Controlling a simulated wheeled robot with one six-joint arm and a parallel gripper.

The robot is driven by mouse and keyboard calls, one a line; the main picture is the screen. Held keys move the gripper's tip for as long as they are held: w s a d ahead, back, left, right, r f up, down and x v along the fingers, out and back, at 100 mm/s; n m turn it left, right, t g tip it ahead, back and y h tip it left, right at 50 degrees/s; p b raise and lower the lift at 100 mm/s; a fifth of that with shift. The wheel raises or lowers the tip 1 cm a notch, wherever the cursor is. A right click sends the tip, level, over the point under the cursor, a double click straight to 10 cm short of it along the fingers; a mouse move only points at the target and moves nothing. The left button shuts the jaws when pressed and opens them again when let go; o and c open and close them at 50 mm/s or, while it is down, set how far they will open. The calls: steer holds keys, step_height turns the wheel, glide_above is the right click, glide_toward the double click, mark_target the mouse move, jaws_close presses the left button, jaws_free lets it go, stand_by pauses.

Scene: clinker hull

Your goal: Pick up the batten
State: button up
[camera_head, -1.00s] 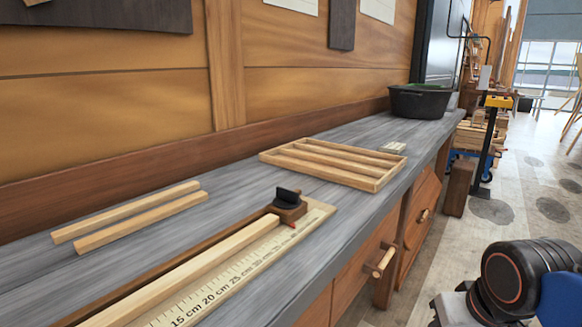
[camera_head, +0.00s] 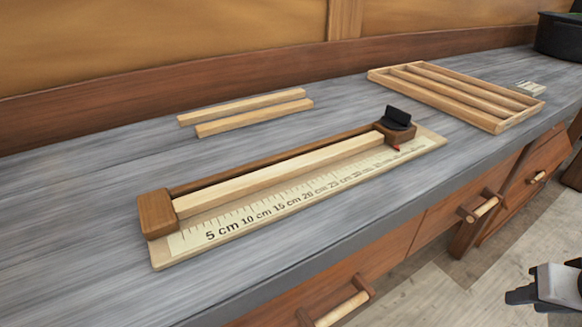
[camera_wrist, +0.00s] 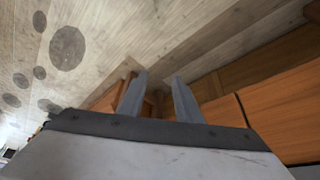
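A pale wooden batten (camera_head: 285,172) lies in a measuring jig on the grey bench, along a brown fence and beside a centimetre scale. Its left end is at the brown end block (camera_head: 157,214); its right end is by a brown stop with a black knob (camera_head: 397,117). Two more pale battens, a rear one (camera_head: 240,107) and a front one (camera_head: 254,119), lie side by side behind the jig. My gripper (camera_wrist: 159,80) is open and empty in the wrist view, over the floor by the drawers. Part of it shows at the lower right of the head view, away from the battens.
A wooden tray with long slots (camera_head: 497,126) lies at the bench's right. Small pale pieces (camera_head: 529,88) and a dark tub (camera_head: 560,36) stand beyond it. Drawer handles (camera_head: 480,208) stick out from the bench front. The bench is clear left of the jig.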

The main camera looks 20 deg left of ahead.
steer(key=shift+c, duration=0.5)
steer(key=w+a+r+n+g, duration=0.1)
steer(key=w+a+r+n, duration=0.2)
steer(key=a+r+n, duration=0.2)
steer(key=w+a+r+n+g+y, duration=0.1)
steer(key=w+a+r+n, duration=0.2)
steer(key=a+r, duration=0.5)
steer(key=w+a+r+n, duration=0.3)
steer(key=a+r+n, duration=0.3)
steer(key=r, duration=0.3)
steer(key=shift+w+a+r+n+g, duration=0.2)
steer(key=shift+a+r+n+g, duration=0.15)
steer(key=shift+a, duration=0.25)
steer(key=s+a+r+n+g, duration=0.2)
steer(key=a+r+n, duration=0.65)
steer(key=a, duration=0.55)
steer(key=n+h, duration=0.1)
steer(key=n, duration=0.4)
glide_toward(295, 163)
step_height(295, 163, down, 8)
steer(key=shift+w+f, duration=0.1)
